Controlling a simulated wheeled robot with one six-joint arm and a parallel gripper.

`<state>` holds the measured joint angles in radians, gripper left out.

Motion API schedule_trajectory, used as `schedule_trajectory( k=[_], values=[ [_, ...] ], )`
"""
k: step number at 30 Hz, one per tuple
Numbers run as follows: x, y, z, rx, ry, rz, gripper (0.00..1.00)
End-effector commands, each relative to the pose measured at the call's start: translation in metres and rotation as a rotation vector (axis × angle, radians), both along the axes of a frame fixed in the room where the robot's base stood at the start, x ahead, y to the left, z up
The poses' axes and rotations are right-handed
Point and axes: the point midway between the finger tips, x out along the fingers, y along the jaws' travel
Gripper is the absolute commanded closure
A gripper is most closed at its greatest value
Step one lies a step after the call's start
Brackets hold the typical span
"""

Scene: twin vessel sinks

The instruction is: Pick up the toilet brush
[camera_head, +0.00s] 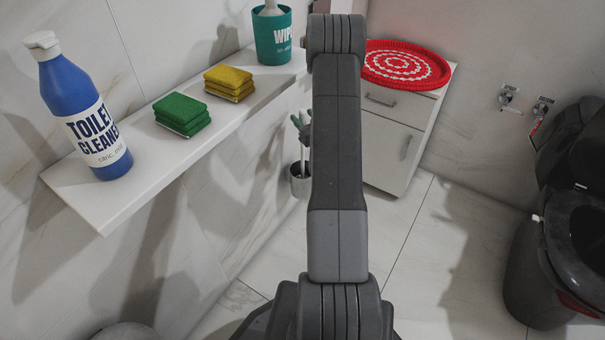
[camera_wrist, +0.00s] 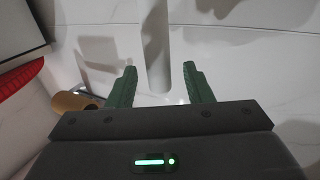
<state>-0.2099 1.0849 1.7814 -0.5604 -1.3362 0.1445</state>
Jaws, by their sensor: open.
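The toilet brush (camera_head: 303,164) stands upright in a small silver holder (camera_head: 300,188) on the floor below the shelf. Its white handle shows above the holder, partly hidden by my arm. In the wrist view, what looks like the white handle (camera_wrist: 156,45) lies between and beyond the two green fingers of my gripper (camera_wrist: 158,75), with gaps at both sides. My gripper is open and holds nothing. In the head view, my gripper (camera_head: 301,122) is mostly hidden behind my arm, close to the top of the handle.
The white shelf (camera_head: 78,205) bears a blue toilet cleaner bottle (camera_head: 85,115), green sponges (camera_head: 182,113), yellow sponges (camera_head: 229,82) and a teal wipes tub (camera_head: 272,38). A white cabinet (camera_head: 390,145) with a red mat (camera_head: 402,64) stands behind. A dark toilet (camera_head: 540,260) is at right.

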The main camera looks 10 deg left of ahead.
Motion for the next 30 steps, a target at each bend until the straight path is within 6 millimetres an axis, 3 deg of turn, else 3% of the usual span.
schedule_trajectory(
  k=[3, 11, 18, 30],
  values=[
    [0.0093, 0.0084, -0.0005, 0.001, -0.001, -0.001, 0.54],
    [0.0114, 0.0103, 0.0000, 0.001, 0.001, -0.002, 0.54],
    [0.0113, 0.0100, 0.0000, 0.001, 0.001, -0.002, 0.99],
    [0.0114, 0.0100, 0.0037, 0.001, -0.001, -0.002, 1.00]
  ],
)
